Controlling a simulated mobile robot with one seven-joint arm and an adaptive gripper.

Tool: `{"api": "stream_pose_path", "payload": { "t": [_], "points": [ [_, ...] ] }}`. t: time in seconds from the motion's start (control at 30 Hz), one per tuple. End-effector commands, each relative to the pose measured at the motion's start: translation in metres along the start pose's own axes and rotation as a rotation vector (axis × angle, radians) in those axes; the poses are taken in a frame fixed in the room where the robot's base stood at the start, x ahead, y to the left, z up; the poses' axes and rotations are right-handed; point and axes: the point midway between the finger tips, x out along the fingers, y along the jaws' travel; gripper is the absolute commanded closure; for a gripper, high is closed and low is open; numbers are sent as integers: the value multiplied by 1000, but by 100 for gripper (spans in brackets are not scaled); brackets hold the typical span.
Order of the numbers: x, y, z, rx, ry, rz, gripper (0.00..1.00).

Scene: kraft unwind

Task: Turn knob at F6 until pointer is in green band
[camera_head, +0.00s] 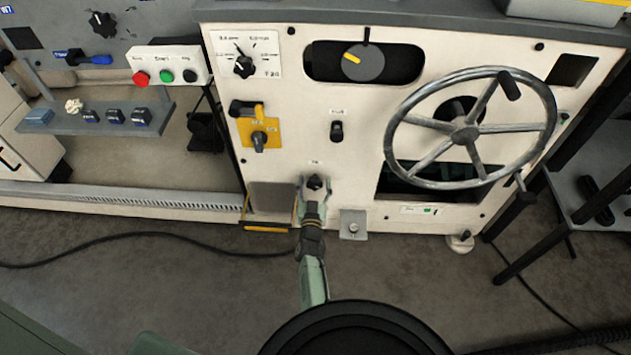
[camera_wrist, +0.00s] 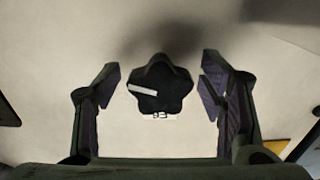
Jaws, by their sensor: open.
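The knob (camera_head: 315,182) is black and sits low on the cream machine panel, under a small label that I cannot read clearly. In the wrist view it is a lobed black knob (camera_wrist: 165,100) with a white line pointing left, and a small label (camera_wrist: 158,116) shows at its lower edge. My gripper (camera_head: 314,188) is open at the knob. In the wrist view its fingers (camera_wrist: 160,84) stand apart on either side of the knob, with a gap on each side. A small label with a green patch (camera_head: 427,210) is at the panel's lower right. I cannot make out a pointer in a green band.
A large metal handwheel (camera_head: 465,133) stands out from the panel on the right. A yellow switch (camera_head: 259,138) and a small black toggle (camera_head: 337,131) are above the knob.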

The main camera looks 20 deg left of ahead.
Motion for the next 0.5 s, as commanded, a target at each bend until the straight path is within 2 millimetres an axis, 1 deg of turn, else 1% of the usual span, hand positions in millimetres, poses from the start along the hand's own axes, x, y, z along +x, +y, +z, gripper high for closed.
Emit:
{"api": "stream_pose_path", "payload": {
  "t": [0.1, 0.5],
  "points": [
    [0, 0, 0, 0, 0, 0, 37],
    [0, 0, 0, 0, 0, 0, 63]
  ]
}}
